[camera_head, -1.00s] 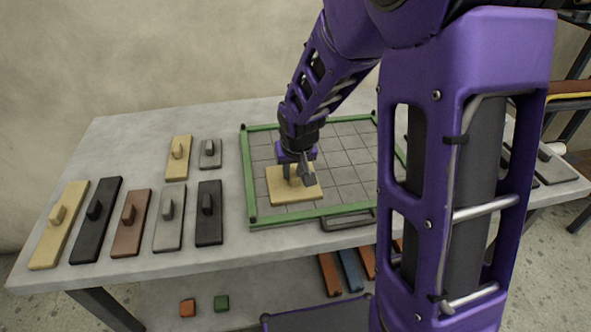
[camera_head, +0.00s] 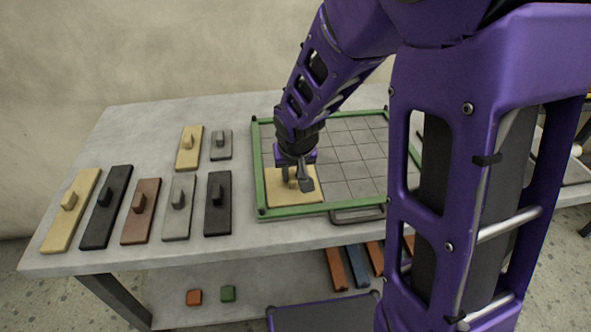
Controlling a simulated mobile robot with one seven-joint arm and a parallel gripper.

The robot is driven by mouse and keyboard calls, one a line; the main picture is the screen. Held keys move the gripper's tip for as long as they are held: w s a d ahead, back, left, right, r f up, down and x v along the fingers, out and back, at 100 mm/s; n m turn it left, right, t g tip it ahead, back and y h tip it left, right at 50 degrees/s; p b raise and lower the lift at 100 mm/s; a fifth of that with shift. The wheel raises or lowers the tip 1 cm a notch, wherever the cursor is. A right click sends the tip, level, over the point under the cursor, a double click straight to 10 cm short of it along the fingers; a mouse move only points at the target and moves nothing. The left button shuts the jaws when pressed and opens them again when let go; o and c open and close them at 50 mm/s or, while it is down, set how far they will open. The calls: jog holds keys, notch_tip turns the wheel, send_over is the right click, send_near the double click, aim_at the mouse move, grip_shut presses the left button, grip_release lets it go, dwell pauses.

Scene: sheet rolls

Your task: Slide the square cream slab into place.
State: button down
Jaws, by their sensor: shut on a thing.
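The square cream slab (camera_head: 310,197) lies flat inside the green-framed tray (camera_head: 258,165), in its near left corner. Its left and near edges look close against the green rim; I cannot tell whether they touch. My gripper (camera_head: 291,180) is above the slab, shut on the knob at its middle. The knob is mostly hidden by the fingers. The tray floor is grey and marked with a square grid; its cells right of and behind the slab are bare.
Left of the tray lie several knobbed slabs: long cream (camera_head: 72,212), black (camera_head: 106,208), brown (camera_head: 141,212), grey (camera_head: 179,208), dark (camera_head: 218,204), small cream (camera_head: 189,148) and small grey (camera_head: 220,146). A handle (camera_head: 357,214) is on the tray's near side. A lower shelf holds coloured blocks.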

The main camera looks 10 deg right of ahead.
jog(key=shift+s+a, duration=0.2)
jog(key=shift+a, duration=0.05)
jog(key=c, duration=0.7)
grip_release()
jog(key=shift+s, duration=0.1)
jog(key=shift+o, duration=0.2)
